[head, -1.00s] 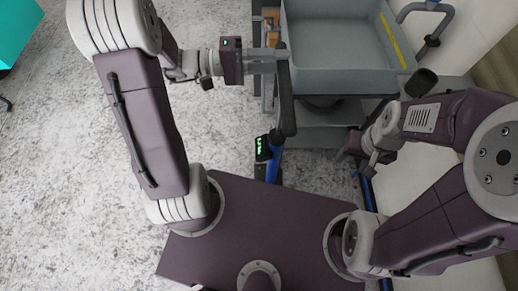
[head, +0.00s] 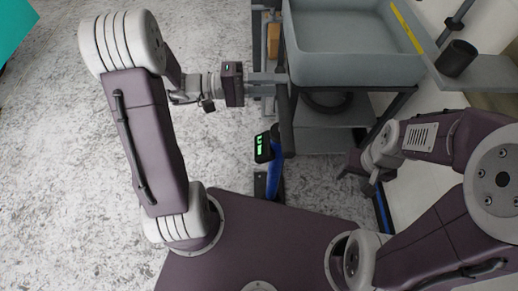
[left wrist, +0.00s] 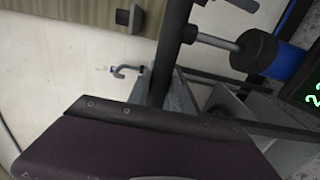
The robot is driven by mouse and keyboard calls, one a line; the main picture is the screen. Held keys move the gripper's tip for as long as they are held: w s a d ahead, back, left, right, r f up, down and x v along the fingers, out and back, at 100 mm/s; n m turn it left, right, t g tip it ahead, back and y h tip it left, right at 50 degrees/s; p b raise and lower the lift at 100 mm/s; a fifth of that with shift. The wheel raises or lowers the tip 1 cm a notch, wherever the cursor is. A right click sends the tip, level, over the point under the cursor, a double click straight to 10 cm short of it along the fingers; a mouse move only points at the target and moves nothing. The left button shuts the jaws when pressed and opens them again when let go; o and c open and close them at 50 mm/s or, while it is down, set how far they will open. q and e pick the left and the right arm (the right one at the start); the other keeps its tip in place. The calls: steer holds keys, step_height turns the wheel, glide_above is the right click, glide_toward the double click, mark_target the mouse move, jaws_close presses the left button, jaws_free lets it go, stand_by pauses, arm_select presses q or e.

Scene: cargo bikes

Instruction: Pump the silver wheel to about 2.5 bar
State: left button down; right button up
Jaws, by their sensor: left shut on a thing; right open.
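A floor pump with a blue barrel (head: 274,172) stands in front of my base, with a black gauge box (head: 263,147) showing green digits too small to read. My left gripper (head: 282,79) is shut on the pump's long black handle (head: 287,135). The left wrist view shows the handle (left wrist: 169,55), a short bare silver rod (left wrist: 217,43) and the barrel's black cap (left wrist: 256,50). The gauge (left wrist: 304,90) is cut off at the right edge there. My right gripper (head: 345,172) is low beside the cart, its fingers partly unclear. I cannot make out the silver wheel.
A grey cargo tray (head: 350,70) on a dark frame stands just beyond the pump. A dark cup-like holder (head: 456,58) sits on a grey shelf to the right. The speckled floor at the left is clear.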

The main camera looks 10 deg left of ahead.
arm_select(q)
step_height(320, 180, down, 5)
steer(key=b, duration=0.3)
step_height(320, 180, up, 16)
steer(key=p, duration=1.3)
step_height(320, 180, down, 16)
steer(key=b, duration=1.5)
steer(key=c, duration=0.8)
jaws_free()
steer(key=shift+r+p, duration=0.25)
steer(key=shift+p, duration=0.15)
steer(key=shift+a, duration=0.1)
steer(key=v, duration=0.9)
steer(key=shift+r, duration=0.1)
